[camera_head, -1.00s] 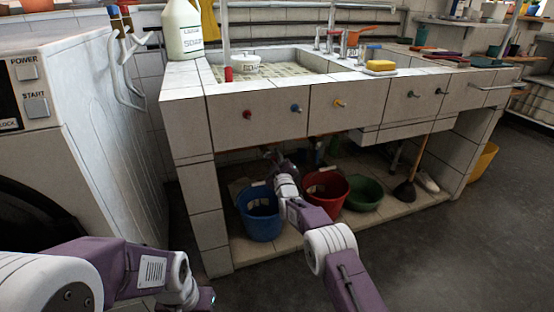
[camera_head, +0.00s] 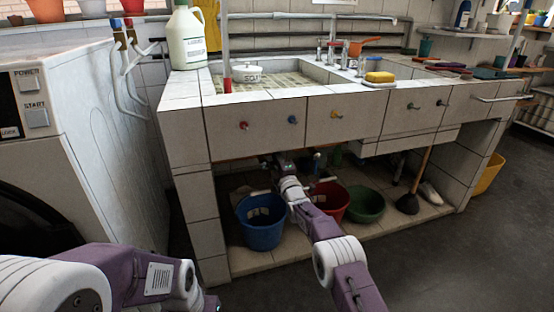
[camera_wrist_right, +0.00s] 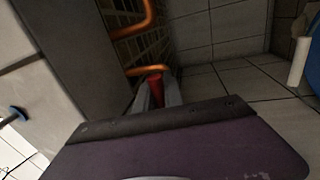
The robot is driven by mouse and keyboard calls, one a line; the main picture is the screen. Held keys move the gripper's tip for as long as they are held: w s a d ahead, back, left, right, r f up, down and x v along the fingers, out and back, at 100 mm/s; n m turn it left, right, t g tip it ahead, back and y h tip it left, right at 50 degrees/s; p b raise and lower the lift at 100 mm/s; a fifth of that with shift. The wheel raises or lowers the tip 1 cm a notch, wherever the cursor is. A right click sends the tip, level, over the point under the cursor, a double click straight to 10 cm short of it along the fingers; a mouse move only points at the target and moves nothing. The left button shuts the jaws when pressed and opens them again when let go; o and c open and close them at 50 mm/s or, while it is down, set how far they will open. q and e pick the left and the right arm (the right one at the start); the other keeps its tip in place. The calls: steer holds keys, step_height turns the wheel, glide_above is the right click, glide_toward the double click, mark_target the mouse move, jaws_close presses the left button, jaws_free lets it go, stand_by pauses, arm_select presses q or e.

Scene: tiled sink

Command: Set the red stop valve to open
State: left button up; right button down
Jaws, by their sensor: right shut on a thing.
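A red valve handle (camera_wrist_right: 155,83) shows in the right wrist view beside copper pipes. My right gripper (camera_wrist_right: 158,94) has its pale fingers on both sides of it and is shut on it. The valve's lower part is hidden behind the gripper body. In the head view my right arm reaches under the tiled sink, and the gripper (camera_head: 284,165) is small and dark there. The valve cannot be made out in that view. My left arm is folded at the lower left, with its gripper out of the picture.
A blue bucket (camera_head: 262,232), a red bucket (camera_head: 331,197) and a green basin (camera_head: 367,203) stand under the sink around my right arm. A plunger (camera_head: 408,203) is farther right. The sink front (camera_head: 365,118) hangs above the arm. A white washer (camera_head: 105,150) stands left.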

steer(key=shift+r+n, duration=0.2)
steer(key=shift+n, duration=0.1)
steer(key=c, duration=1.5)
jaws_free()
steer(key=shift+a, duration=0.1)
steer(key=shift+o, duration=0.2)
steer(key=b+v, duration=0.7)
steer(key=v, duration=0.2)
steer(key=shift+b, duration=0.35)
